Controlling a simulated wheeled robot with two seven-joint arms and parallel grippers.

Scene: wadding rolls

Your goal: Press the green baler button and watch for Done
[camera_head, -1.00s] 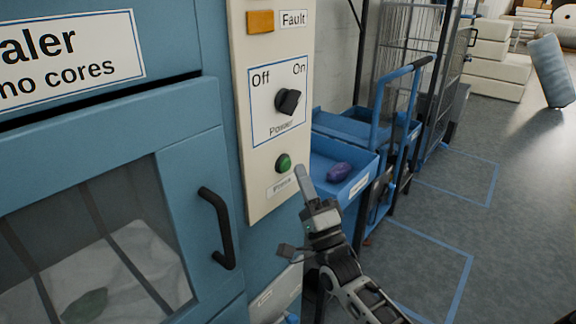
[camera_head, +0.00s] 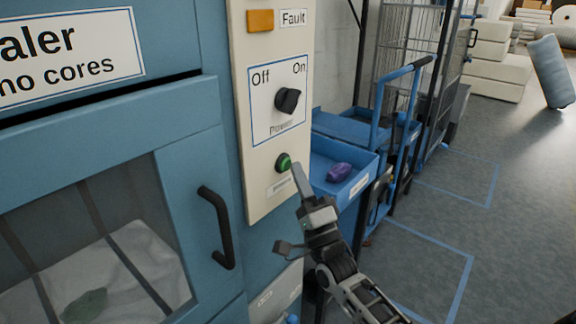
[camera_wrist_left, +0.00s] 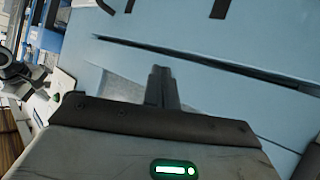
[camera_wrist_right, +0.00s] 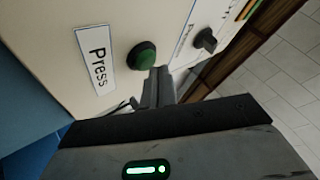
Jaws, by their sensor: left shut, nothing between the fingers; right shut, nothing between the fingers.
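The green button (camera_head: 284,162) sits on the cream control panel of the blue baler (camera_head: 110,150), above a small label that reads Press in the right wrist view (camera_wrist_right: 98,66). My right gripper (camera_head: 297,168) is shut and empty, its fingertips just right of the button in the head view. In the right wrist view the green button (camera_wrist_right: 141,56) is close beside the closed fingertips (camera_wrist_right: 160,70); I cannot tell whether they touch. The power knob (camera_head: 288,100) points toward On. My left gripper (camera_wrist_left: 160,70) is shut and empty, facing blue baler panelling in its wrist view.
An orange indicator (camera_head: 260,20) labelled Fault is at the panel top. The baler door has a black handle (camera_head: 217,228) and a window showing white wadding (camera_head: 130,270) and a green item. A blue cart (camera_head: 350,190) holding a purple item stands right of the panel.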

